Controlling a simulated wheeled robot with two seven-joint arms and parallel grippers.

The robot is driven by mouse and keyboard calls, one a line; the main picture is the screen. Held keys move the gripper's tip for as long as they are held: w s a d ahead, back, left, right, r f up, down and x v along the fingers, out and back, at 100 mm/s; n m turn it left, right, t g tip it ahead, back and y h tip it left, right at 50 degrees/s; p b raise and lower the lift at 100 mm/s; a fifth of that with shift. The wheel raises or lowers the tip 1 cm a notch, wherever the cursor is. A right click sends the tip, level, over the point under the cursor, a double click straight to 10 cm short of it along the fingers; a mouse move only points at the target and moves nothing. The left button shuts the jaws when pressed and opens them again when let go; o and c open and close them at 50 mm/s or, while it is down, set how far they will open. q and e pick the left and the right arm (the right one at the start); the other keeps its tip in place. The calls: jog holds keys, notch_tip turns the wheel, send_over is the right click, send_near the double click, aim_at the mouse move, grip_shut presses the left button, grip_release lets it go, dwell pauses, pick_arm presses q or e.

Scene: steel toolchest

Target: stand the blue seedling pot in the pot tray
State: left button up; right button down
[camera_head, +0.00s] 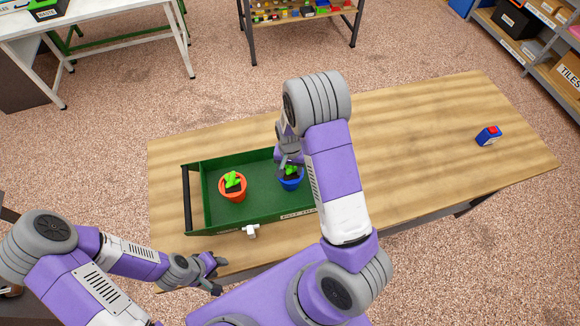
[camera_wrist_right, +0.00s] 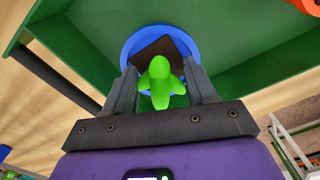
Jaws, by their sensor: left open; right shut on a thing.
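The blue seedling pot (camera_head: 291,184) holds a green plant and is inside the green pot tray (camera_head: 222,167), right of the orange pot. My right gripper (camera_head: 290,166) is shut on the blue pot, partly hidden by my arm. In the right wrist view the blue pot's rim (camera_wrist_right: 160,29) is between the two fingers, around dark soil and the green plant (camera_wrist_right: 160,85). The pot looks upright; I cannot tell whether its base touches the tray floor. My left gripper (camera_head: 221,276) is open and empty by the table's front edge, outside the tray.
An orange pot (camera_head: 233,193) with a green plant stands in the tray's left part. The tray has a dark handle bar (camera_head: 187,198) at its left end. A small blue and red object (camera_head: 488,136) is on the table's far right. The table (camera_head: 415,140) between is clear.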

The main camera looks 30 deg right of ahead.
pick_arm(q)
jog(key=shift+f, duration=0.1)
pick_arm(e)
jog(key=shift+f, duration=0.1)
jog(key=shift+c, duration=1.7)
grip_release()
jog(key=shift+r, duration=0.2)
pick_arm(q)
jog(key=shift+r+p, duration=0.7)
jog(key=shift+r, duration=0.05)
pick_arm(e)
notch_tip(320, 180, up, 12)
jog(key=shift+f, duration=0.1)
